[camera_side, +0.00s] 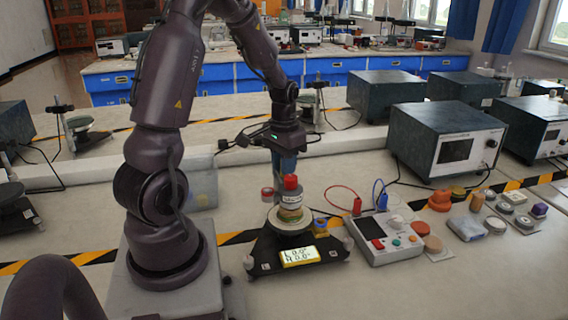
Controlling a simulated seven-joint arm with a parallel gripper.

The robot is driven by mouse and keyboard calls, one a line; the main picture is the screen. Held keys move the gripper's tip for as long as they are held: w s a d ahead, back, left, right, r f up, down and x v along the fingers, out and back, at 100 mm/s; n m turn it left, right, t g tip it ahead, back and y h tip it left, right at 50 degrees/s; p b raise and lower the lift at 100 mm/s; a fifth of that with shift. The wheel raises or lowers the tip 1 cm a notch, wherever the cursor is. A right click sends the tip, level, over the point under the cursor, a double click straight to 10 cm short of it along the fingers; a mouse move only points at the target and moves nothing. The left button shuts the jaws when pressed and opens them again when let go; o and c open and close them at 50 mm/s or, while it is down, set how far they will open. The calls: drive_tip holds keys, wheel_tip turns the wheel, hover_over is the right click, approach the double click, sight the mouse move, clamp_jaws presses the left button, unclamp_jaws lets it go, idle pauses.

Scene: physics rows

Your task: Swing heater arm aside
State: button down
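A black three-footed stand (262,256) sits on the bench in the middle of the view, with a lit yellow display (300,257) on its front. A round stack (290,206) of pale and greenish discs stands on it, topped by a red cap (291,183). I cannot single out the heater arm; it may be part of this stack. My gripper (288,165) points down just above the red cap. A bluish shape shows around its fingers. Whether the fingers are open, and whether they touch the cap, is too small to tell.
A control box (385,240) with red and blue leads stands right of the stand. Several small coloured discs and blocks lie further right, beside an orange knob-like piece (440,200). A dark instrument box (440,140) stands behind. The front right bench is clear.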

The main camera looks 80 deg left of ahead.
drive_tip(key=s+a+m, duration=0.4)
drive_tip(key=s+m, duration=0.1)
drive_tip(key=m, duration=1)
drive_tip(key=shift+s+a, duration=0.15)
drive_tip(key=shift+s, duration=0.1)
drive_tip(key=shift+a+r, duration=0.1)
idle(0.6)
drive_tip(key=c, duration=1.3)
unclamp_jaws()
